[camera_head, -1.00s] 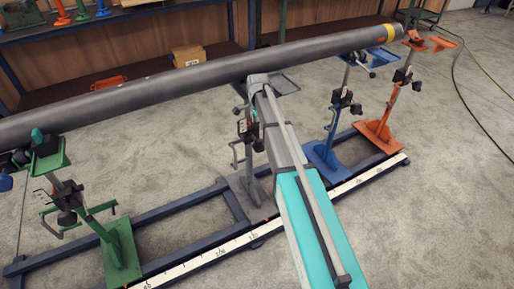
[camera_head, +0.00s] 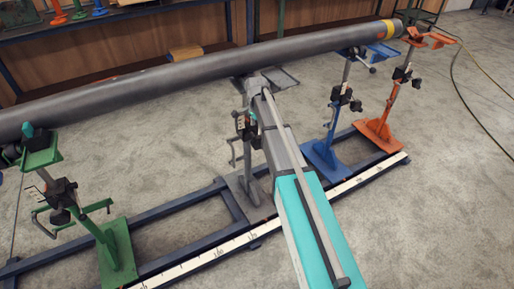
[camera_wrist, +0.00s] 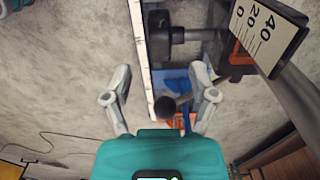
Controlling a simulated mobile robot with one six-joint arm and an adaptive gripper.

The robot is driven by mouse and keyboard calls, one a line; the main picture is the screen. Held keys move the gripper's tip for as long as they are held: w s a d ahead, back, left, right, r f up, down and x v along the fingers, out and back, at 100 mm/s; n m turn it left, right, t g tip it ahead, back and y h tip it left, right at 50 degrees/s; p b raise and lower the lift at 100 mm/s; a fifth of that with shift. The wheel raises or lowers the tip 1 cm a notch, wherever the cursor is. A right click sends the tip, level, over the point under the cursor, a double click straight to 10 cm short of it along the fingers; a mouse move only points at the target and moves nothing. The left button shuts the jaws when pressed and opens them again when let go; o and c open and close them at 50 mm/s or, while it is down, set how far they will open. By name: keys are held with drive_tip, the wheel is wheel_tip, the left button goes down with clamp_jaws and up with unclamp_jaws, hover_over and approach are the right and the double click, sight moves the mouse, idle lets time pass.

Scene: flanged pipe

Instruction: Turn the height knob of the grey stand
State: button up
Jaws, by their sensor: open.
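The grey stand (camera_head: 247,185) is in the middle of the row in the head view, under the long dark pipe (camera_head: 130,88) and partly covered by my arm. In the wrist view its scale plate (camera_wrist: 262,32), marked 0, 20 and 40, is at the top right, beside a grey post. A black knob (camera_wrist: 160,36) is at the top, ahead of the fingers. A round black knob end (camera_wrist: 165,106) shows between the fingers. My gripper (camera_wrist: 161,72) is open, with a finger on each side; contact cannot be told. In the head view I cannot make out its fingers.
A green stand (camera_head: 118,250) is at the left, a blue stand (camera_head: 325,155) and an orange stand (camera_head: 376,130) at the right. A dark floor frame (camera_head: 165,212) with a white ruler strip (camera_head: 205,258) runs beneath. Front floor is clear.

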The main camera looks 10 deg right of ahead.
sight(257, 144)
drive_tip(key=shift+f+b, duration=4.65)
drive_tip(key=shift+f, duration=0.35)
clamp_jaws()
